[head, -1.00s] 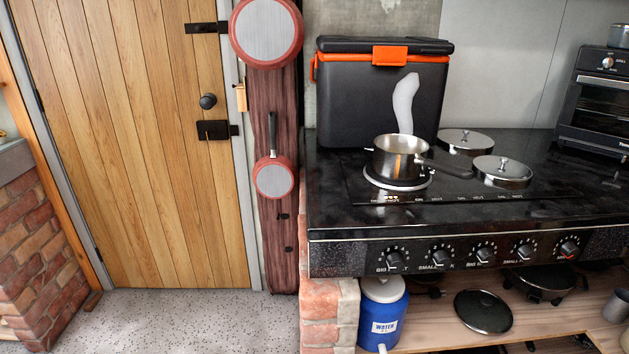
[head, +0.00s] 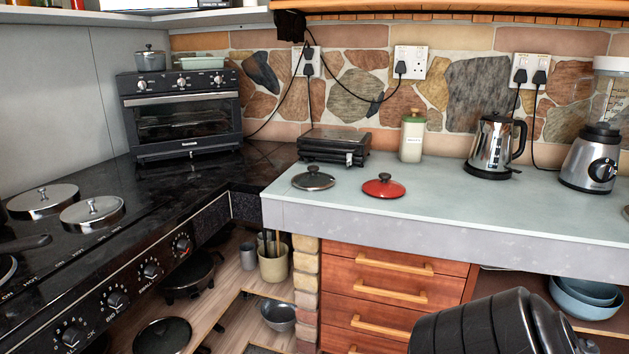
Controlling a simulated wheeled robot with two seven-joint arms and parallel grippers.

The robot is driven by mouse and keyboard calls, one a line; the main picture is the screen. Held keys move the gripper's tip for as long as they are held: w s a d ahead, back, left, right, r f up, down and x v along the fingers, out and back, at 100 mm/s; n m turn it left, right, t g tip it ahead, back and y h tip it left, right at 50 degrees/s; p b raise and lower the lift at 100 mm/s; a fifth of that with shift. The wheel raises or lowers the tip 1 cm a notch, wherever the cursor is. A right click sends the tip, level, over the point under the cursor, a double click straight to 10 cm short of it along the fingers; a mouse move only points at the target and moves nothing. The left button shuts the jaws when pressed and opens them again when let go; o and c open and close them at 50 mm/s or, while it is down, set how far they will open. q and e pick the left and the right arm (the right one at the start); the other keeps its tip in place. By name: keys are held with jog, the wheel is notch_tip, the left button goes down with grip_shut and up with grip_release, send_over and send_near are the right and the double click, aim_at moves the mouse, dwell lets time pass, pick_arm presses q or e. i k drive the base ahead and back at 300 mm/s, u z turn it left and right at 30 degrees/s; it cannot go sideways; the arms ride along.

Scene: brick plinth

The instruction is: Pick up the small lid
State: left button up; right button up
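Two lids lie apart on the pale counter in the head view. One is a grey lid (head: 313,179) with a dark rim and knob. Two round steel covers with knobs, a left one (head: 43,201) and a right one (head: 92,213), sit on the black stove. A dark ribbed part of my arm shows at the bottom right. Neither gripper shows.
A black grill press (head: 334,146) and a cream canister (head: 412,137) stand behind the lids. A kettle (head: 495,147) and a blender (head: 594,160) stand further right. A toaster oven (head: 182,112) is at the back left. The counter's front middle is clear.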

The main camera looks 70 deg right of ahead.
aim_at(313, 180)
jog(key=z, duration=1.6)
jog(key=k, duration=0.9)
jog(key=z, duration=0.85)
jog(key=i, duration=0.85)
jog(key=u, duration=0.45)
jog(key=i, duration=0.85)
jog(key=u, duration=0.85)
